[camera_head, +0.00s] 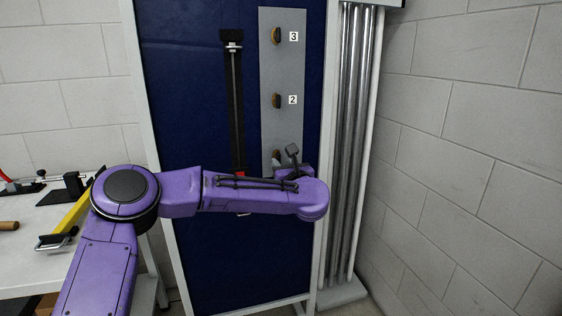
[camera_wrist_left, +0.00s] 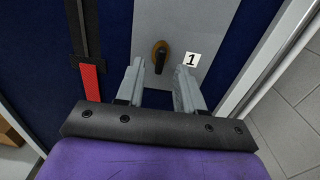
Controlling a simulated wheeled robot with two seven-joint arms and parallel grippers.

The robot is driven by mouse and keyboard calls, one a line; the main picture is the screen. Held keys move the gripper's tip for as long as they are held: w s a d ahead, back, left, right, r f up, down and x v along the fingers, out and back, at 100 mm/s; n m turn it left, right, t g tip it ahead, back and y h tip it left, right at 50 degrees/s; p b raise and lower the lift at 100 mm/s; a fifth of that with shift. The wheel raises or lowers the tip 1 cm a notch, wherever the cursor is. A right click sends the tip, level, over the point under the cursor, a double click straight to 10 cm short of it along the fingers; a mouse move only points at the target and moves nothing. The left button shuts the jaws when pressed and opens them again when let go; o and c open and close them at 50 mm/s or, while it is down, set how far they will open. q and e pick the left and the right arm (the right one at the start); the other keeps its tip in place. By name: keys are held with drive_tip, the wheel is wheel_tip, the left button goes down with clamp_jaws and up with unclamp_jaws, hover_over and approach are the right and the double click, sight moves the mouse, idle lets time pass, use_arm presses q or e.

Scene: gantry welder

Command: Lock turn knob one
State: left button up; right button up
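Turn knob one (camera_wrist_left: 160,55) is a dark handle on an orange-brown base, mounted on the grey panel (camera_wrist_left: 205,18) beside the label "1" (camera_wrist_left: 192,59). In the wrist view its handle points roughly up and down. My left gripper (camera_wrist_left: 158,78) is open, its two grey fingers pointing at the knob, one on each side of it in the picture. I cannot tell whether they touch it. My right gripper is not in view.
Knobs two (camera_head: 276,101) and three (camera_head: 276,36) sit above on the same panel (camera_head: 286,68). A dark vertical rail (camera_head: 236,100) with a red part (camera_wrist_left: 93,82) runs to the left. Metal pipes (camera_head: 355,130) stand to the right. A white table (camera_head: 30,270) holds tools at left.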

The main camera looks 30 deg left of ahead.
sight(279, 159)
use_arm(q)
drive_tip(key=x, duration=0.3)
drive_tip(key=shift+w+a+f, duration=0.1)
drive_tip(key=shift+w+a, duration=0.05)
drive_tip(key=shift+w, duration=0.1)
clamp_jaws()
